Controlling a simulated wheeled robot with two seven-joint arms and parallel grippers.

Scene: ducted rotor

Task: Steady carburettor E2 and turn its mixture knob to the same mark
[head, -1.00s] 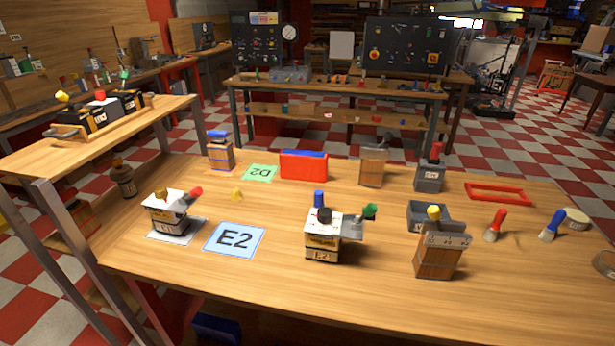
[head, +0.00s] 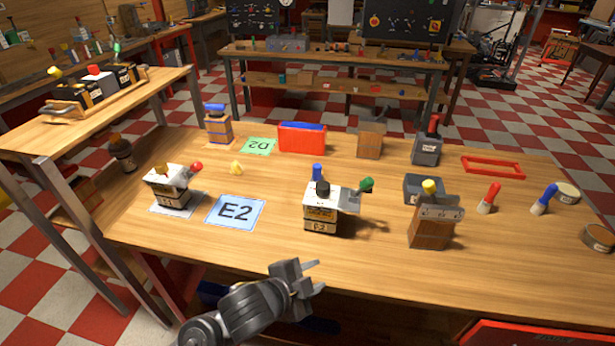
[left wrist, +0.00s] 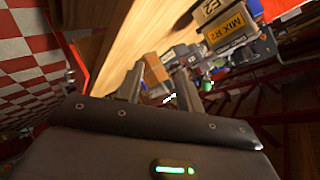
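Carburettor E2 (head: 320,215) stands upright on the middle of the wooden table, clear of the blue E2 mat (head: 236,211) on its left. It has a white body, a black cap (head: 322,188), a blue knob (head: 317,172) on top and a green knob (head: 366,184) at its right. I cannot tell which is the mixture knob. Its label side shows in the left wrist view (left wrist: 228,30). My left gripper (head: 316,277) is open and empty at the table's front edge, below and apart from E2; its parted fingers show in the left wrist view (left wrist: 160,88). My right gripper is not in view.
A similar white carburettor (head: 170,190) stands on a mat at left. The table in front of E2 is clear.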

